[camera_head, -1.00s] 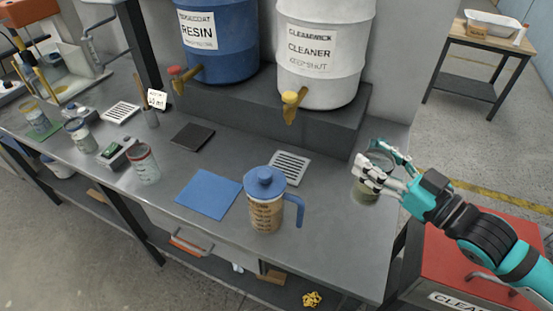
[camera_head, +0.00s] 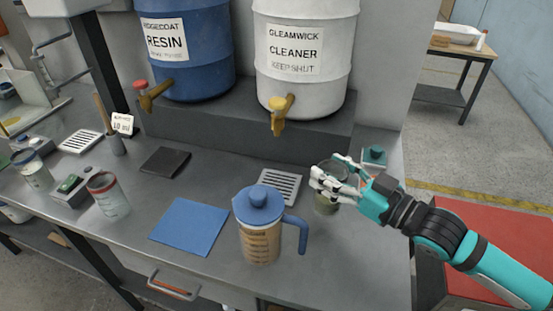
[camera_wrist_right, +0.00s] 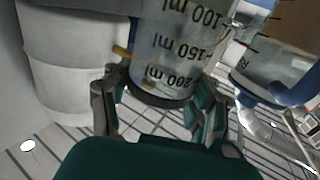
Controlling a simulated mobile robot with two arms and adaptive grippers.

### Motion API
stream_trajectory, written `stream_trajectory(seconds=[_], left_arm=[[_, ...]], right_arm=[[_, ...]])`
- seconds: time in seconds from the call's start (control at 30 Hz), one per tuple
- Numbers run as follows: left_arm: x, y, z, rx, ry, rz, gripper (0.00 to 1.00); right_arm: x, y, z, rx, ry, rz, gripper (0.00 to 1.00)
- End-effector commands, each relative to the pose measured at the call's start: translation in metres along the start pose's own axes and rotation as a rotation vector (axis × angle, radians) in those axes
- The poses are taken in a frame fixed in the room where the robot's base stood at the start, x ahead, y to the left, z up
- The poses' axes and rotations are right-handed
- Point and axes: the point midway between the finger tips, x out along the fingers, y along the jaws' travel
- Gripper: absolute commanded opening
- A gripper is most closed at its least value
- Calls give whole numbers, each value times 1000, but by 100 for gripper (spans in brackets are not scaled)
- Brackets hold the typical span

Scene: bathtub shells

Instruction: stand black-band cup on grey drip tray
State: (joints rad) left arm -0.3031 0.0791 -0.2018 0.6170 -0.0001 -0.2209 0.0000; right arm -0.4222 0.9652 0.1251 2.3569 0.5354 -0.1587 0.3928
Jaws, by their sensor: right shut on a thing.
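My right gripper (camera_head: 330,184) is shut on a clear cup (camera_head: 326,204) with a dark band at its rim. The cup looks upright, just right of the slotted grey drip tray (camera_head: 272,194) below the white cleaner drum. I cannot tell whether its base touches the bench. In the right wrist view the fingers grip the cup (camera_wrist_right: 178,50) near its dark band, and its ml marks read upside down. A second slotted tray (camera_head: 80,142) lies far left. My left gripper is not in view.
A blue-lidded jug (camera_head: 260,240) stands in front of the near tray. The cleaner drum's yellow tap (camera_head: 278,115) overhangs behind the tray.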

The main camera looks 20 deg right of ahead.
Motion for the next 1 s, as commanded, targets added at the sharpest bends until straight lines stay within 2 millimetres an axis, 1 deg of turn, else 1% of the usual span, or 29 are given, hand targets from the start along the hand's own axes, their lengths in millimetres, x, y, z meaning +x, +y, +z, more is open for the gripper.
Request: stream_trajectory(seconds=[0.03, 0.27, 0.37, 0.6, 0.7, 0.8, 0.87, 1.0], left_arm=[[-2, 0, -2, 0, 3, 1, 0], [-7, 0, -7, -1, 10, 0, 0], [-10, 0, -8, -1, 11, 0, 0], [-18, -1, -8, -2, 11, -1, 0], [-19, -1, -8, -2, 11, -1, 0], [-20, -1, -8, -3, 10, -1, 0], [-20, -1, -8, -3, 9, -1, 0], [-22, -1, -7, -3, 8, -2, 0]], right_arm=[[8, 1, -3, 1, 8, 2, 3], [48, 1, -4, 2, 8, 2, 3], [68, 1, -5, 2, 8, 1, 3], [124, 0, -4, 1, 4, -1, 3], [140, 0, -2, 2, 3, 1, 3], [148, 0, -1, 0, 2, 0, 3], [149, 0, 3, 1, -1, 0, 3], [149, 0, 23, 4, -3, 1, 3]])
